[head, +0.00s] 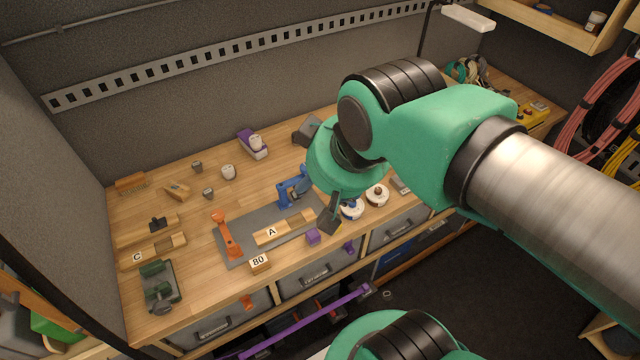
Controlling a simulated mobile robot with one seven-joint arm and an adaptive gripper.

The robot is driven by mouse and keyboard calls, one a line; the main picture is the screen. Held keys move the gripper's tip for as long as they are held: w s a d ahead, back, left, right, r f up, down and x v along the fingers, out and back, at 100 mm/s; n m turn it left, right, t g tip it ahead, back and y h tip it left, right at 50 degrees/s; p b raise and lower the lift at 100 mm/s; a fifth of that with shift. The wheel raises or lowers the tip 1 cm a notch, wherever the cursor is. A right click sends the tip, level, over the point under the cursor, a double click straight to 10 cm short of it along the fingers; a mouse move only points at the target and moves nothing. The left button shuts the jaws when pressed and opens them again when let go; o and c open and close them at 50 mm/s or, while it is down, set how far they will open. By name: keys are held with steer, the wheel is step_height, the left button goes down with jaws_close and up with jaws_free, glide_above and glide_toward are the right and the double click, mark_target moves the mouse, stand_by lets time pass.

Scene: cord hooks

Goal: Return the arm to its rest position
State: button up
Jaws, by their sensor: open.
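My arm, green with a silver forearm, reaches in from the right over the bench's right part. My gripper (331,213) hangs below the green wrist, pointing down near the bench's front edge. One dark finger shows clearly; the rest is hidden by the wrist. It is open, and I see nothing held in it. It is above and beside the purple cube (312,236) and the white-and-blue round item (351,209); I cannot tell the exact height.
The wooden bench (190,225) carries a grey mat (238,253), an orange tool (226,236), a blue clamp (291,188), a green vise (157,287) and small cups. Drawers line its front. A shelf (560,25) and hanging red cords (605,90) are at the right.

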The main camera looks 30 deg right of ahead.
steer(key=shift+s+f, duration=0.1)
steer(key=shift+s, duration=0.1)
steer(key=shift+f, duration=0.15)
step_height(320, 180, down, 9)
steer(key=b, duration=0.9)
steer(key=shift+o, duration=0.6)
